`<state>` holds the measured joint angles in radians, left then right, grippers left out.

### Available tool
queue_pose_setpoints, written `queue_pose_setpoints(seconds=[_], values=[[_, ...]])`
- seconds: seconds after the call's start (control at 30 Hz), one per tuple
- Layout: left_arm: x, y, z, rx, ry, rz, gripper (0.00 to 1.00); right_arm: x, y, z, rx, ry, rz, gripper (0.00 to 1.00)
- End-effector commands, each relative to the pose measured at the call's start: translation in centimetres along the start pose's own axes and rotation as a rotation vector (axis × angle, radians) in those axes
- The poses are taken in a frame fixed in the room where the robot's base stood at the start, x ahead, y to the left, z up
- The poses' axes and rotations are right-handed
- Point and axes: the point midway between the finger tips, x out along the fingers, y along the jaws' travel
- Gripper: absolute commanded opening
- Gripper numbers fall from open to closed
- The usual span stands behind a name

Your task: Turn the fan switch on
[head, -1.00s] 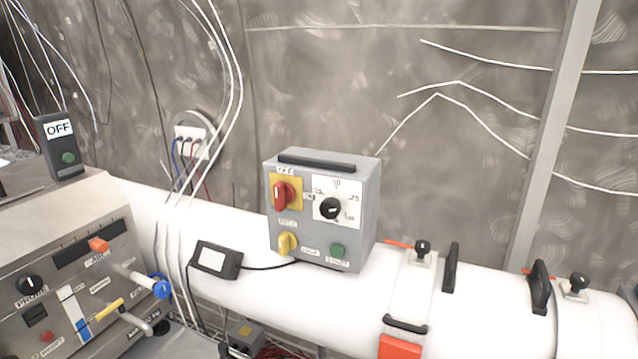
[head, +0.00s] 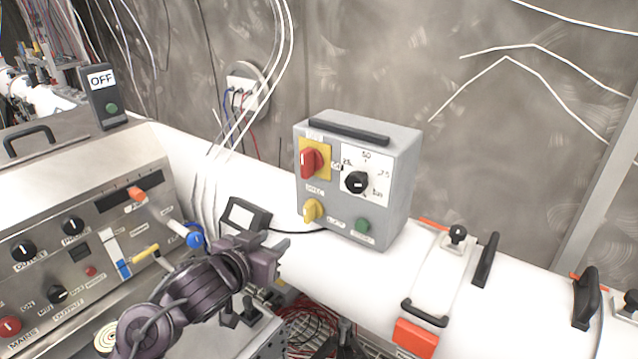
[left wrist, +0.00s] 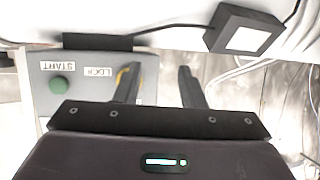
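A grey control box (head: 400,185) stands on the white pipe. Its front has a red rotary switch (head: 311,163) on a yellow plate, a black dial (head: 356,182), a yellow knob (head: 312,210) and a green button (head: 362,227). I cannot read a fan label on any of them. My left gripper (head: 282,258) is open and empty, below and left of the box, apart from it. In the left wrist view the box (left wrist: 85,75) appears upside down beyond the open fingers (left wrist: 158,82); the left finger partly hides the yellow knob (left wrist: 135,75). My right gripper is not in view.
A steel console (head: 60,215) with knobs and levers stands at the left. A small black box (head: 245,215) with a cable sits on the pipe (head: 330,265) left of the control box. Pipe clamps (head: 440,280) stand at the right. An OFF-labelled box (head: 103,95) stands behind the console.

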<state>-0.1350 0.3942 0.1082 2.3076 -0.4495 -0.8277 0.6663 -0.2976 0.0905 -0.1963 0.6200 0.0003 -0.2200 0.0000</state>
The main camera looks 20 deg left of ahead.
Motion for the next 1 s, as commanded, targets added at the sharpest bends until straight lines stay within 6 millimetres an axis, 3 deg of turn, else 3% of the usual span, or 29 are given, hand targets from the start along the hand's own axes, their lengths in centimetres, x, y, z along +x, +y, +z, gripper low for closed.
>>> queue_pose_setpoints(seconds=[0.03, 0.1, 0.23, 0.33, 0.47, 0.8, 1.0], values=[[-1.1, 0.2, -4.6, 0.016, 0.109, 0.037, 0.36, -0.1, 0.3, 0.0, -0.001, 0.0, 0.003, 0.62], [-2.7, 1.0, -8.9, 0.022, 0.214, 0.101, 0.36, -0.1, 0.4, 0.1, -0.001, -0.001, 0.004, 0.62], [-5.0, 2.2, -13.1, 0.031, 0.315, 0.187, 0.36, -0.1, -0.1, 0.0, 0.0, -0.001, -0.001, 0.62], [-5.3, 2.6, -14.2, 0.029, 0.335, 0.214, 0.36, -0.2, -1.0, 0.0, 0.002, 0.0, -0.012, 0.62], [-4.0, 3.0, -14.8, 0.024, 0.337, 0.218, 0.36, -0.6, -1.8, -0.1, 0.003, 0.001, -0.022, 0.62], [0.8, 4.0, -16.4, 0.025, 0.334, 0.216, 0.36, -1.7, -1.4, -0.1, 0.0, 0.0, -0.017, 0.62], [1.7, 4.2, -16.5, 0.027, 0.334, 0.214, 0.36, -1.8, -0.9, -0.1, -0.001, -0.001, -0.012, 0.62]])
